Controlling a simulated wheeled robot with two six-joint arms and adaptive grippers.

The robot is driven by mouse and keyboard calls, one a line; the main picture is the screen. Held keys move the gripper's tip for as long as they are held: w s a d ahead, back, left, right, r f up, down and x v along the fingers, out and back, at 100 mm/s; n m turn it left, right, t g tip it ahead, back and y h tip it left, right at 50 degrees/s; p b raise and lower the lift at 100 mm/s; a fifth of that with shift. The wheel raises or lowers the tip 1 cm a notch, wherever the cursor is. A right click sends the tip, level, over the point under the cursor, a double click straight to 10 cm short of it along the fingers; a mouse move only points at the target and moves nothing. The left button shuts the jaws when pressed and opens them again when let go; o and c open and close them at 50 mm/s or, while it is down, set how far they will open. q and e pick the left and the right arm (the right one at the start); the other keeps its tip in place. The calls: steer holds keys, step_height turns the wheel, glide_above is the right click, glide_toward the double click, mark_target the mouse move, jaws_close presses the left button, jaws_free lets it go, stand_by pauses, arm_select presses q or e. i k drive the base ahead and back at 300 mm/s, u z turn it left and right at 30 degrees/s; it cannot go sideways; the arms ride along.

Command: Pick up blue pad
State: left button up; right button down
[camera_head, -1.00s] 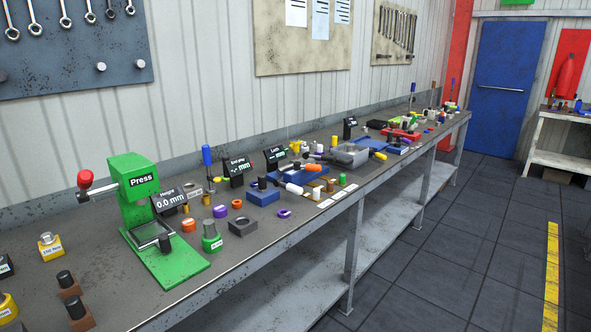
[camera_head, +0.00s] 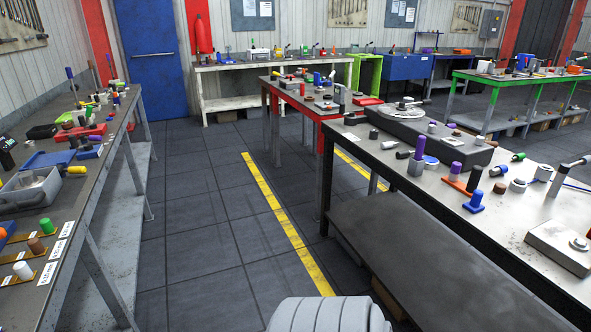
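I cannot tell for sure which thing is the blue pad. A flat blue piece (camera_head: 48,159) lies on the left bench, behind a grey bin (camera_head: 30,190). A smaller blue block (camera_head: 88,152) sits to its right, near the bench edge. On the right bench, a blue piece with a round base and an upright post (camera_head: 475,203) stands close to the front edge. Neither of my grippers is in view. A light grey ribbed rounded part at the bottom centre looks like part of my own arm.
The left bench (camera_head: 70,218) and the dark-topped right bench (camera_head: 345,141) flank an open tiled floor (camera_head: 195,225) with a yellow line (camera_head: 290,225). A red-edged table (camera_head: 305,104) stands beyond the right bench. A blue door (camera_head: 150,60) is at the back left.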

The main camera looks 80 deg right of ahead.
mark_target(474, 206)
steer(key=z, duration=3.85)
steer(key=i, duration=1.65)
